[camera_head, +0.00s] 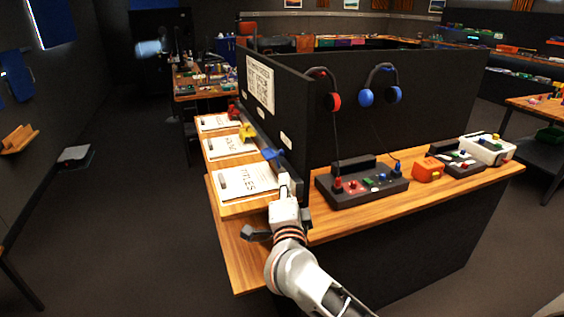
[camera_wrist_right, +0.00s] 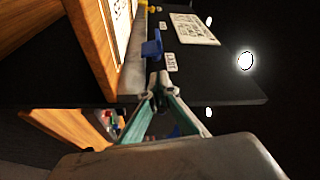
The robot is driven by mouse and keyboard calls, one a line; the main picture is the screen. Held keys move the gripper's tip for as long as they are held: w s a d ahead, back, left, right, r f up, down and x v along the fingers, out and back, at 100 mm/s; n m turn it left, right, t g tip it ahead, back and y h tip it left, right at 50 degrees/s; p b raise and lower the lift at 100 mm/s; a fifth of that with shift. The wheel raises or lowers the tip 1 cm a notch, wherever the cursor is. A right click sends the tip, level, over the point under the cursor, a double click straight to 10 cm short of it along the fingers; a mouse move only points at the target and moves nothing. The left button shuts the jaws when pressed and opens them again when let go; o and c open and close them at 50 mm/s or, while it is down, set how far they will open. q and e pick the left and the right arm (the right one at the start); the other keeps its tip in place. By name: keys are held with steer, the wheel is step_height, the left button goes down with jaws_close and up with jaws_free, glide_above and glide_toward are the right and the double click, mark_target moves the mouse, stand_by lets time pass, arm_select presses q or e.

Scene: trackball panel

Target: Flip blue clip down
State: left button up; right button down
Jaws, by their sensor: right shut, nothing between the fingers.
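The blue clip (camera_head: 270,153) is at the panel-side edge of the nearest clipboard (camera_head: 246,182), which holds a white sheet. In the right wrist view the blue clip (camera_wrist_right: 151,46) stands out from a grey rail, just beyond the fingertips. My right gripper (camera_head: 285,181) is beside the near end of that clipboard, close to the clip. The right wrist view shows its fingertips (camera_wrist_right: 158,80) together with nothing between them. They look slightly apart from the clip, though the exact gap is hard to judge. My left gripper is not in view.
A yellow clip (camera_head: 246,132) and a red clip (camera_head: 233,112) sit farther along the row. The black partition (camera_head: 292,100) rises right beside the clips. A black control box (camera_head: 362,188) and headphones (camera_head: 379,84) are to the right.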

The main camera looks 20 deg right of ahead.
steer(key=shift+a+r, duration=0.1)
glide_toward(282, 150)
steer(key=x, duration=0.4)
steer(key=shift+w, duration=0.35)
stand_by(0.5)
